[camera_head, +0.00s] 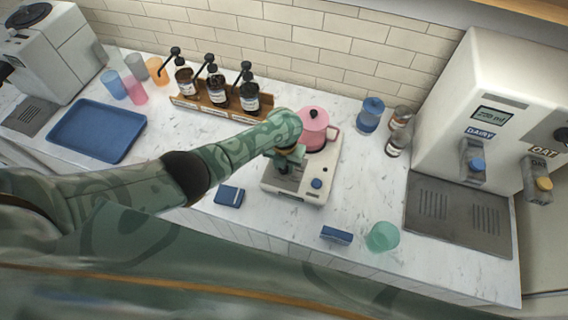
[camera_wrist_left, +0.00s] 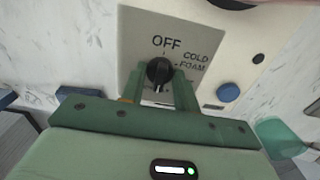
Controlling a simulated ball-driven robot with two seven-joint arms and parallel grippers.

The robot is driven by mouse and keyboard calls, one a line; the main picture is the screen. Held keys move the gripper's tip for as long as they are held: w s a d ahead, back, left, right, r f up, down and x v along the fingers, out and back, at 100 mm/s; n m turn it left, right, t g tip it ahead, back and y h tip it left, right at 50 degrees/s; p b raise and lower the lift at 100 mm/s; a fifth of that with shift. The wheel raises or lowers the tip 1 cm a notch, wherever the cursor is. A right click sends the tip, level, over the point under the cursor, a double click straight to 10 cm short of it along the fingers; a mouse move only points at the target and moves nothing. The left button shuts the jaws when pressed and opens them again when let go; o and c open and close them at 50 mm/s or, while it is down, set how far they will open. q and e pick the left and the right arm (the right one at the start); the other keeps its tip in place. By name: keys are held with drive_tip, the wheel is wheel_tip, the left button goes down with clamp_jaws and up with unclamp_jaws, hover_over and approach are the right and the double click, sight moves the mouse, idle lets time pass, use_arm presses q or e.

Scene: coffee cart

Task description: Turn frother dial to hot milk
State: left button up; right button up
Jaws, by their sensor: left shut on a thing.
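The frother (camera_head: 330,165) is a cream base on the counter with a pink lidded jug (camera_head: 318,130) on it. Its black dial (camera_wrist_left: 159,69) shows in the left wrist view on a grey panel, with OFF printed above it and COLD FOAM to its right. A pale mark shows at the dial's lower edge; other labels are hidden by my gripper. My left gripper (camera_head: 286,168) reaches down over the panel. Its two green fingers (camera_wrist_left: 160,80) are shut on the dial, one on each side. My right gripper is out of view.
A blue button (camera_head: 317,184) sits on the base right of the panel. A blue box (camera_head: 229,195), another blue box (camera_head: 336,235) and a green cup (camera_head: 382,237) stand nearby. A bottle rack (camera_head: 215,107) stands behind my arm, and a milk dispenser (camera_head: 490,100) at right.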

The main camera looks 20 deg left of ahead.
use_arm(q)
drive_tip(key=o, duration=1)
wheel_tip(320, 180, up, 16)
drive_tip(key=p, duration=0.6)
drive_tip(key=shift+r, duration=0.2)
